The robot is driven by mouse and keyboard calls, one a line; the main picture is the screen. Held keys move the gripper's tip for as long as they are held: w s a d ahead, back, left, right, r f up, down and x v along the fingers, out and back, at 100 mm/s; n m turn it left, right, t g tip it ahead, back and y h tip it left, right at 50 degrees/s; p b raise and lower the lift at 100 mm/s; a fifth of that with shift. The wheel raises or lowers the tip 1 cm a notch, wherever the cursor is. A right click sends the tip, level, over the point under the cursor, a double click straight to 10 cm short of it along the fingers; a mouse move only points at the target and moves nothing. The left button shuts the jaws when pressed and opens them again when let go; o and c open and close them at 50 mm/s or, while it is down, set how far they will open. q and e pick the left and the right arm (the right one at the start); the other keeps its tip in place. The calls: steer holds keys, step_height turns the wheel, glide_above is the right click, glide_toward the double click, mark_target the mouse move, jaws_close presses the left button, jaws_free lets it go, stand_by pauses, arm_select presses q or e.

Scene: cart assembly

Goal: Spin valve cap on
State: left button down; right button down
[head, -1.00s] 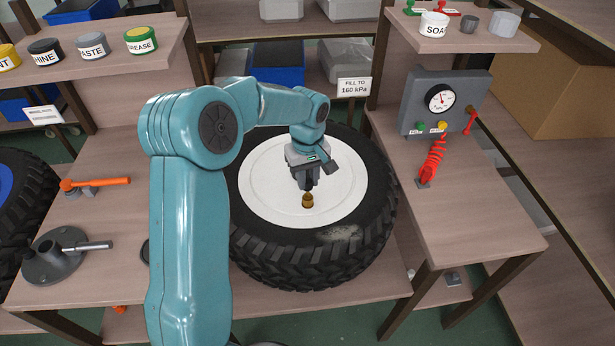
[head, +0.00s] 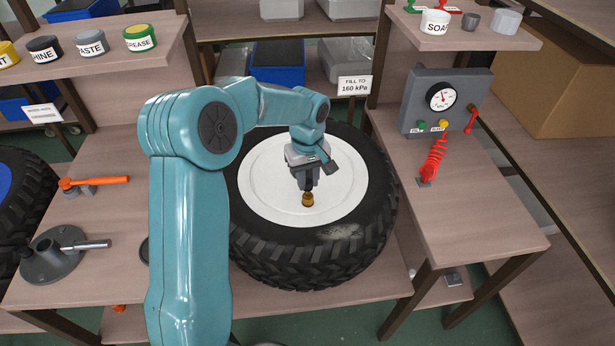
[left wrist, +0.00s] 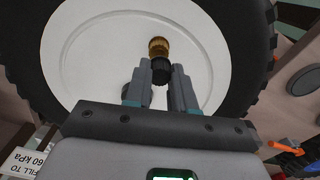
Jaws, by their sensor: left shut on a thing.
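The wheel (head: 340,252) lies flat on the bench, with a black knobbly tyre and a white disc (head: 262,180). A brass valve stem (head: 308,200) stands up from the disc toward its near side; it also shows in the left wrist view (left wrist: 158,46). My left gripper (head: 307,183) is over the stem and shut on a small black valve cap (left wrist: 161,70). The cap meets the brass stem end to end in the left wrist view. I cannot tell whether its thread has caught. My right gripper is in neither view.
A grey gauge panel (head: 417,102) with a coiled red hose (head: 433,158) stands on the right bench. An orange-handled tool (head: 100,181) and a grey round-based fixture (head: 50,258) are on the left. A second tyre (head: 28,190) is at the left edge.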

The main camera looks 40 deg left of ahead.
arm_select(q)
steer(key=shift+f+b, duration=0.9)
steer(key=shift+f, duration=0.35)
steer(key=shift+r, duration=0.1)
steer(key=m, duration=0.9)
steer(key=shift+a+m, duration=0.1)
steer(key=shift+m, duration=0.3)
steer(key=m, duration=1.2)
steer(key=shift+w+m, duration=0.1)
steer(key=shift+m, duration=0.2)
steer(key=m, duration=0.9)
steer(key=shift+w, duration=0.1)
steer(key=m, duration=0.6)
steer(key=shift+m, duration=0.3)
steer(key=m, duration=0.5)
steer(key=shift+m, duration=0.3)
steer(key=c, duration=1.1)
jaws_free()
